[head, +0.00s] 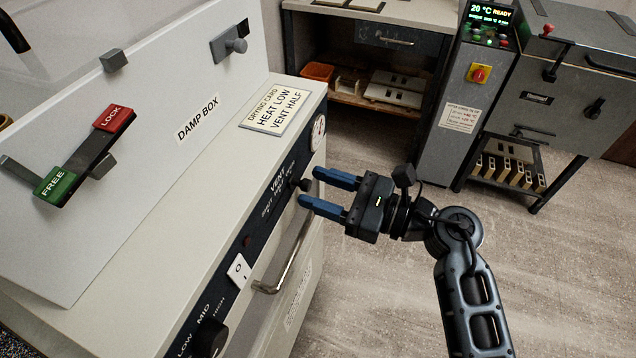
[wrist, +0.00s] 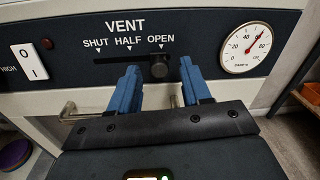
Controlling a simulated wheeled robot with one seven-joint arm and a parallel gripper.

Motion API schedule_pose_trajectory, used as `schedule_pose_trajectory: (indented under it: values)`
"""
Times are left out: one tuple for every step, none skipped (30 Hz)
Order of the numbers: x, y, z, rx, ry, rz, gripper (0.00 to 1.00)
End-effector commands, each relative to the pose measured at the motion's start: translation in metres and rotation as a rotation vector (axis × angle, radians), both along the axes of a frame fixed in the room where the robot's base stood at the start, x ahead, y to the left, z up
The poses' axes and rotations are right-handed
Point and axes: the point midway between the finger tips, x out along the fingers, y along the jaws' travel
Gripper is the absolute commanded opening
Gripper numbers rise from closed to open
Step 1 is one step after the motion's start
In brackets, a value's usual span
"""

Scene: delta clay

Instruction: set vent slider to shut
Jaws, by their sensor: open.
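The vent slider has a dark round knob (wrist: 159,67) in a black horizontal slot on the panel of the damp box. Its labels read SHUT, HALF and OPEN from left to right. The knob is at the right end, under OPEN. In the head view the knob (head: 306,185) shows just at my fingertips. My gripper (head: 311,187) is open, its blue fingers pointing at the panel. In the wrist view the fingers stand left and right of the knob, with a visible gap on each side. Whether the tips reach past the knob's face I cannot tell.
A dial gauge (wrist: 246,50) is right of the slot, and a white rocker switch (wrist: 29,62) is left. A metal handle (head: 285,262) runs below the panel. A card (head: 276,110) on top reads "HEAT LOW, VENT HALF". Open floor lies to the right.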

Motion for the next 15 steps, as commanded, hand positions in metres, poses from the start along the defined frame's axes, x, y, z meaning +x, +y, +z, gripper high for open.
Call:
schedule_pose_trajectory:
  values:
    - [0.0015, 0.0039, 0.0007, 0.000, 0.000, 0.001, 0.48]
    - [0.0020, 0.0055, 0.0007, 0.001, 0.000, 0.001, 0.48]
    - [0.0027, 0.0071, 0.0006, 0.001, 0.000, 0.001, 0.48]
    - [0.0031, 0.0079, 0.0005, 0.001, 0.000, 0.001, 0.48]
    - [0.0034, 0.0084, 0.0004, 0.001, 0.000, 0.000, 0.48]
    - [0.0037, 0.0089, 0.0003, 0.001, 0.000, 0.000, 0.48]
    - [0.0037, 0.0090, 0.0002, 0.001, 0.000, 0.000, 0.48]
    - [0.0037, 0.0089, 0.0002, 0.001, 0.000, 0.000, 0.48]
    - [0.0037, 0.0089, 0.0001, 0.001, 0.000, 0.000, 0.48]
    - [0.0036, 0.0088, 0.0001, 0.001, 0.000, 0.000, 0.48]
    - [0.0036, 0.0088, 0.0001, 0.001, 0.000, 0.000, 0.48]
    - [0.0036, 0.0087, 0.0002, 0.001, 0.000, 0.000, 0.47]
    - [0.0035, 0.0087, 0.0001, 0.001, 0.000, 0.000, 0.44]
    - [0.0035, 0.0086, 0.0001, 0.000, 0.000, 0.000, 0.41]
    - [0.0035, 0.0086, 0.0001, 0.001, 0.000, 0.000, 0.37]
